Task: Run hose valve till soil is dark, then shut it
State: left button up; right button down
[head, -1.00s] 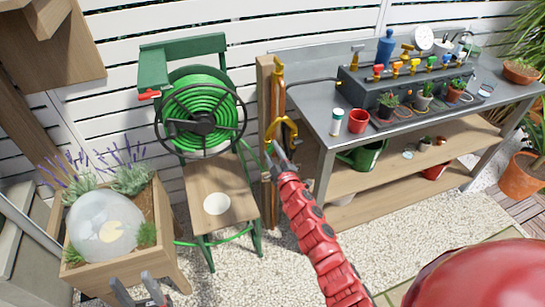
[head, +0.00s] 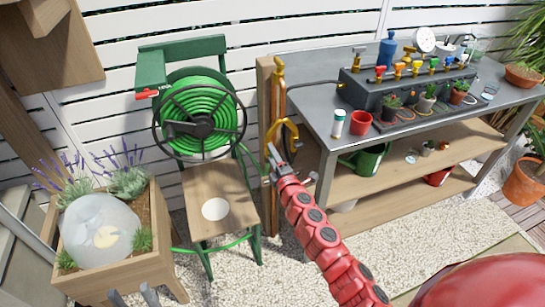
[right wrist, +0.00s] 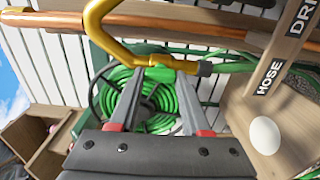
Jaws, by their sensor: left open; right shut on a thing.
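My right gripper (head: 273,152) is at the brass and copper pipework (head: 279,95) on the wooden post. I cannot see water flowing.
A green hose reel (head: 203,120) hangs on a stand behind a wooden seat (head: 222,190). The metal-topped bench (head: 312,108) at right carries pots, a red cup (head: 358,122) and a manifold with coloured taps (head: 400,72). Gravel ground lies open in front.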

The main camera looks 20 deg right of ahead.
dwell(0.4)
jog(key=shift+c, duration=1.8)
grip_release()
jog(key=shift+s, duration=0.1)
jog(key=s, duration=1.7)
jog(key=shift+d, duration=0.3)
jog(key=shift+s, duration=0.1)
